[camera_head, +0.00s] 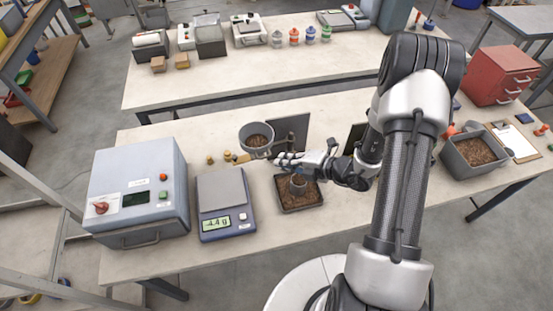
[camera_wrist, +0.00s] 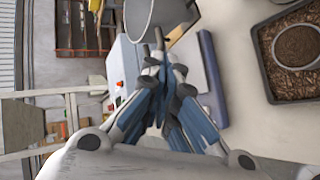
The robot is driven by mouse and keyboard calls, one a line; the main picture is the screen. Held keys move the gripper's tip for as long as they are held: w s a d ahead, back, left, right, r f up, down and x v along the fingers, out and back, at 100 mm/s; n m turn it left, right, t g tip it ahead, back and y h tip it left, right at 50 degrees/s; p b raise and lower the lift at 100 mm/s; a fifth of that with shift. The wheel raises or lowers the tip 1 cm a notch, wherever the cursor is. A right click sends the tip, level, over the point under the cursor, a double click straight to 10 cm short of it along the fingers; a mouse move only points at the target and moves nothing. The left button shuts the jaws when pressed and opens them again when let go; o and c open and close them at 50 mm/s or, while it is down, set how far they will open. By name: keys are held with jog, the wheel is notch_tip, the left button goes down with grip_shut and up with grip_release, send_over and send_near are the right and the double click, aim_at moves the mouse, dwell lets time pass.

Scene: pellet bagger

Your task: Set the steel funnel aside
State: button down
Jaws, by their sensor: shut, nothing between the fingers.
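A grey, round, open-topped vessel (camera_head: 257,131), wide at the rim, stands behind my gripper on the bench; it looks like the steel funnel. Brown pellets show inside it. Its grey tapering side also shows at the top of the wrist view (camera_wrist: 150,16). My gripper (camera_head: 277,158) is shut and empty, with its fingertips (camera_wrist: 160,58) close beside the lower part of the vessel. I cannot tell whether they touch it. The vessel's base is partly hidden by my gripper.
A dark tray of pellets (camera_head: 287,208) with a cup (camera_head: 298,184) in it stands in front of my gripper. A scale (camera_head: 222,188) and a grey sealer-like machine (camera_head: 139,187) stand left. A dark upright plate (camera_head: 291,130) is behind. A pellet bin (camera_head: 446,158) is right.

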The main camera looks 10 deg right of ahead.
jog(key=shift+x, duration=1.65)
jog(key=shift+w+a, duration=0.65)
jog(key=shift+a, duration=0.25)
jog(key=shift+s+d+r, duration=0.1)
jog(key=shift+d, duration=0.05)
jog(key=p, duration=0.2)
send_near(264, 157)
jog(key=s+a+v, duration=0.1)
jog(key=v, duration=0.6)
jog(key=shift+w+d, duration=0.1)
jog(key=shift+w, duration=0.2)
